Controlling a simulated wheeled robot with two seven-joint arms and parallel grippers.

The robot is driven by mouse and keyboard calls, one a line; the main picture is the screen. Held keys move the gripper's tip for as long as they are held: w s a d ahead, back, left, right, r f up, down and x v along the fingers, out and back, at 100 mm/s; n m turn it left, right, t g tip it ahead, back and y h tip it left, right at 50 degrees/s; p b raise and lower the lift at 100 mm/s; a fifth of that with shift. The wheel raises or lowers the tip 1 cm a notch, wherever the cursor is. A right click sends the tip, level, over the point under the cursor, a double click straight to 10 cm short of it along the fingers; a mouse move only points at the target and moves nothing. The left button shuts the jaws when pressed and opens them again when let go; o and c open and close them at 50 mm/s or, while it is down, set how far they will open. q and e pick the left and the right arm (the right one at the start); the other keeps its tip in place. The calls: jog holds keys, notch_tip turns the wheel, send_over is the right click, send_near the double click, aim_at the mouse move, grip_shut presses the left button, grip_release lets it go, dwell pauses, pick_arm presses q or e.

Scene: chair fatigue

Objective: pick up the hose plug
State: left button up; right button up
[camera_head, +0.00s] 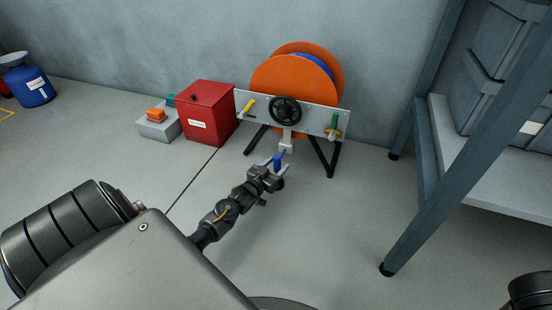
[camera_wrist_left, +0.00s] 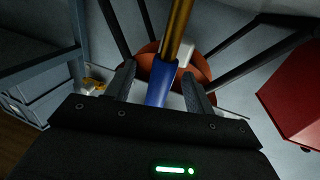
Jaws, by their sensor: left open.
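The hose plug (camera_head: 279,159) shows as a small blue piece between the fingers of my left gripper (camera_head: 274,163), in front of the hose reel stand. In the left wrist view the plug has a blue sleeve (camera_wrist_left: 159,83) and a brass-coloured shaft (camera_wrist_left: 177,28). It stands between the two grey fingers of my left gripper (camera_wrist_left: 158,84), which is open with a finger on each side. I cannot tell whether either finger touches it. My right gripper is not in view.
The orange hose reel (camera_head: 290,82) stands behind on black legs, with a grey panel (camera_head: 312,117) carrying a black handwheel (camera_head: 286,110). A red box (camera_head: 208,112) stands to its left. A metal shelf (camera_head: 490,180) is on the right. The floor between is mostly clear.

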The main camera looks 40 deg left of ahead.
pick_arm(q)
jog(key=shift+w+a+f+b, duration=0.15)
jog(key=shift+w+b, duration=0.3)
jog(key=shift+w, duration=0.65)
grip_shut()
jog(key=shift+r, duration=0.2)
